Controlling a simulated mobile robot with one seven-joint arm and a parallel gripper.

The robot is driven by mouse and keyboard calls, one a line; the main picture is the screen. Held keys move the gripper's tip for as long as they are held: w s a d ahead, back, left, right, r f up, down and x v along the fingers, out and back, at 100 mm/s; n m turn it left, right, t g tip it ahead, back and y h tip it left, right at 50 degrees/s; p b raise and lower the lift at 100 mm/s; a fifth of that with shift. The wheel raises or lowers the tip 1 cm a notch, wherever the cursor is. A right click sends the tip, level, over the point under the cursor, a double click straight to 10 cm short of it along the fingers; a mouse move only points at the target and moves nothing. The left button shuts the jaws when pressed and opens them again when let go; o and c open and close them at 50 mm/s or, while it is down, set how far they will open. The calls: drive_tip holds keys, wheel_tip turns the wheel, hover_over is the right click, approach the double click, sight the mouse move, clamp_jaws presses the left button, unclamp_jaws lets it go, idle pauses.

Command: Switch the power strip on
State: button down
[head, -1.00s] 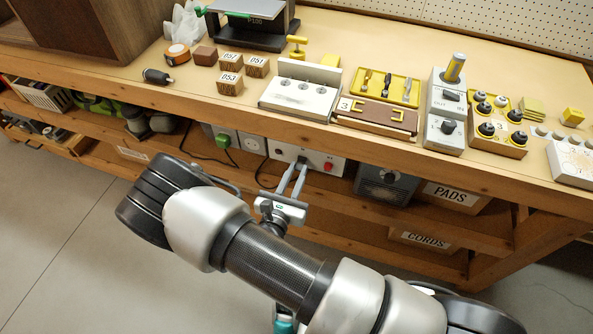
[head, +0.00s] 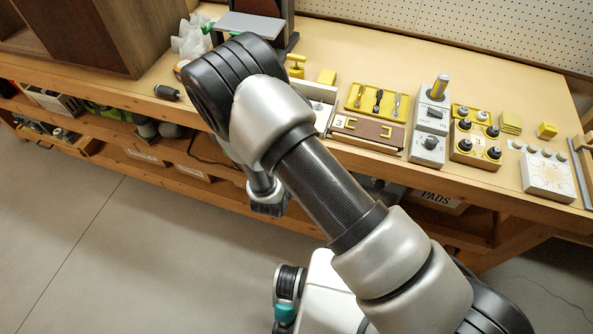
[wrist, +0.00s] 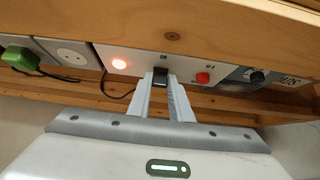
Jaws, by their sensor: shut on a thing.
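The power strip's white panel (wrist: 188,63) runs along under the bench top in the wrist view. A small lamp (wrist: 119,64) on it glows red, left of a black switch (wrist: 160,72) under the label "ON". My gripper (wrist: 161,83) has its two fingers closed in at the switch, one on each side, shut on it. A red button (wrist: 203,78) sits to the right of the fingers. In the head view my arm hides the strip, the switch and my fingertips.
A green plug (wrist: 20,58) sits in a socket at the left, beside an empty round socket (wrist: 72,56). A dark cable hangs near the lamp. The wooden bench edge (wrist: 200,30) runs close above my fingers. A grey box with a black knob (wrist: 257,75) is at the right.

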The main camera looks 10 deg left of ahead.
drive_tip(key=shift+g, duration=0.3)
drive_tip(key=c, duration=1.6)
unclamp_jaws()
drive_tip(key=shift+r, duration=0.1)
drive_tip(key=p+v, duration=0.1)
drive_tip(key=v, duration=1.6)
drive_tip(key=shift+s+a+r+p, duration=0.1)
drive_tip(key=shift+s+p, duration=0.05)
drive_tip(key=shift+p, duration=0.25)
drive_tip(key=shift+r, duration=0.1)
